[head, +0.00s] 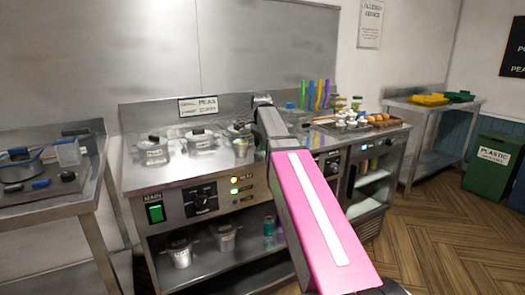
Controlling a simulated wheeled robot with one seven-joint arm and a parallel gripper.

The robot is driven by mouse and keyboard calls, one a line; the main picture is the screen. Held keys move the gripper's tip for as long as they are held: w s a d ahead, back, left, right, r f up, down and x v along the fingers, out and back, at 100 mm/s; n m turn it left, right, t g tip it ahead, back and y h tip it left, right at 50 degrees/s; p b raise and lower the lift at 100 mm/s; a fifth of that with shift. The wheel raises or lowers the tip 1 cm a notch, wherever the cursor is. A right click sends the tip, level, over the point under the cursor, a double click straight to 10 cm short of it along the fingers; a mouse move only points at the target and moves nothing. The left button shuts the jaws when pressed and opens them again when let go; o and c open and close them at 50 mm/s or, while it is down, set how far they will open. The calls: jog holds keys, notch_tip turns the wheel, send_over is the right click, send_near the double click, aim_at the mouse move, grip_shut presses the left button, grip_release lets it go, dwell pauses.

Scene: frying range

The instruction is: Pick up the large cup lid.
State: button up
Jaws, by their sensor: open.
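I cannot single out a large cup lid in the head view; things on the counter are small and partly behind my arm. A pale cup-like container (241,148) stands on the steel counter (160,177), just left of my arm. My pink and grey arm reaches from the lower right up over the counter. Its far end is a dark joint above the counter's back part. The jaws of my gripper do not show. The arm hides part of the counter's middle.
Lidded pots (153,150) (200,138) stand on the counter at left. Coloured upright utensils (318,95) and a food tray (375,124) are at the right. More pots (180,252) stand on the lower shelf. A side table (50,208) is at far left.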

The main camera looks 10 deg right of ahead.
grip_shut()
